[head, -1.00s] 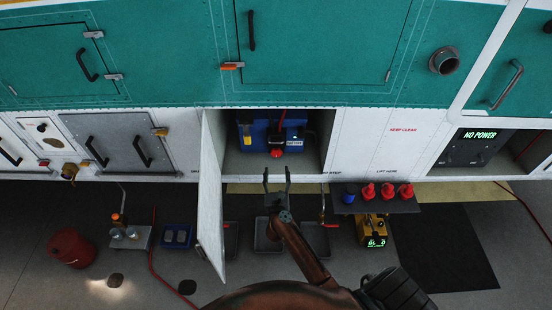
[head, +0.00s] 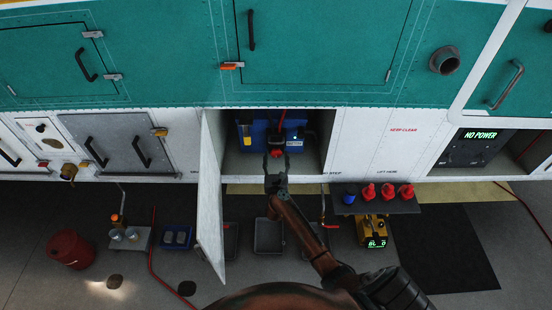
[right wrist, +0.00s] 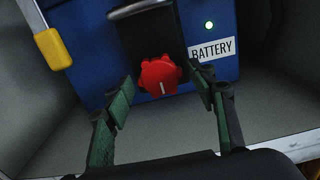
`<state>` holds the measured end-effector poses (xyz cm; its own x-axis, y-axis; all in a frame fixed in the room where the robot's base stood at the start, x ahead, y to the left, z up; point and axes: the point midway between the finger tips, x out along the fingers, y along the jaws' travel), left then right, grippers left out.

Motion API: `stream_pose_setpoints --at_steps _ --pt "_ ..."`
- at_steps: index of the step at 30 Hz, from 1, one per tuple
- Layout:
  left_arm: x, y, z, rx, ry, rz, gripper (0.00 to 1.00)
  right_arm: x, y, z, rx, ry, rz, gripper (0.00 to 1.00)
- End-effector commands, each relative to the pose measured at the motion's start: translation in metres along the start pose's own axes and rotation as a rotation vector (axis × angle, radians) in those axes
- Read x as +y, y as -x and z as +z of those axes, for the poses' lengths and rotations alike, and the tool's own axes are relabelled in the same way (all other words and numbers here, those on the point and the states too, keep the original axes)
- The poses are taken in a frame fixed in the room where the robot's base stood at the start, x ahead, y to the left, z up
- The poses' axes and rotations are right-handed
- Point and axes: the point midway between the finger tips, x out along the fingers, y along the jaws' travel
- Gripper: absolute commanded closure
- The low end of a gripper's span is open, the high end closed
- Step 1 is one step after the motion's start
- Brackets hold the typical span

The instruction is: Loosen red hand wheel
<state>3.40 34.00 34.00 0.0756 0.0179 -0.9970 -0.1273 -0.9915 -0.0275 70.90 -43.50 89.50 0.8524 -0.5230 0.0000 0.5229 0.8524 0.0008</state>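The red hand wheel (right wrist: 160,75) sits on a black connector (right wrist: 148,32) on the front of the blue battery box (right wrist: 85,50), inside the open bay. A white line marks its face. In the head view the wheel (head: 277,153) shows just beyond my right gripper (head: 276,170). In the right wrist view my right gripper (right wrist: 163,95) is open, with one finger at each side of the wheel and slightly short of it. I see gaps between the fingers and the wheel. My left gripper is not in view.
The bay's white door (head: 211,200) stands open at the left. A shelf (head: 378,204) with several red caps and a blue one is at the right. Trays (head: 268,236) lie on the floor below. A yellow handle (right wrist: 53,47) is at the battery's left.

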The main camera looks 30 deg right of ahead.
Motion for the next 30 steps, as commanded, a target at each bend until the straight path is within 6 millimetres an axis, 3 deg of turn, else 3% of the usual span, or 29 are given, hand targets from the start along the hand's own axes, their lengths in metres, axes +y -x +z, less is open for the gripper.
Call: stream_pose_setpoints --at_steps 18,30 --pt "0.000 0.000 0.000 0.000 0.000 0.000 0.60 0.000 0.001 0.000 0.000 0.001 0.000 0.90" --pt "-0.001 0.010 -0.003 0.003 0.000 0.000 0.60 0.001 0.001 0.002 0.001 0.078 0.001 0.91"
